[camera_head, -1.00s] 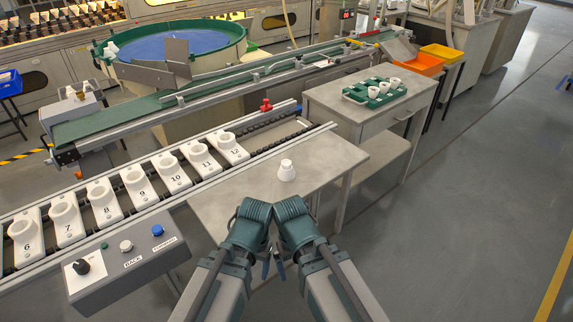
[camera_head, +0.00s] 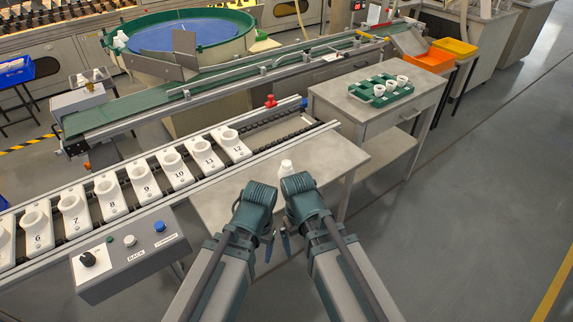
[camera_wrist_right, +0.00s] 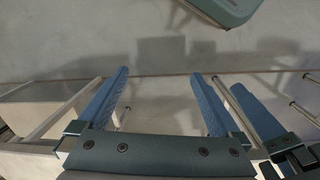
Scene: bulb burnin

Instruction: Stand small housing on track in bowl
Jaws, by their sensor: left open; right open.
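A small white housing (camera_head: 286,166) stands on the grey table beside the conveyor in the head view. My right arm hides its lower part. The feeder bowl (camera_head: 246,22), with a green rim and blue inside, is at the back left; the track in it is too small to make out. My left gripper (camera_head: 268,248) and right gripper (camera_head: 286,241) are close together in front of the housing, at the table's near side. In the right wrist view my right gripper (camera_wrist_right: 160,76) has its blue fingers spread with nothing between them. A finger of my left gripper (camera_wrist_right: 255,112) shows beside it.
A conveyor with several numbered white holders (camera_head: 142,181) runs along the left. A control box (camera_head: 130,255) with knob and buttons stands in front of it. A cabinet (camera_head: 375,115) at the back right carries a green tray (camera_head: 362,92) with white parts. The floor at right is clear.

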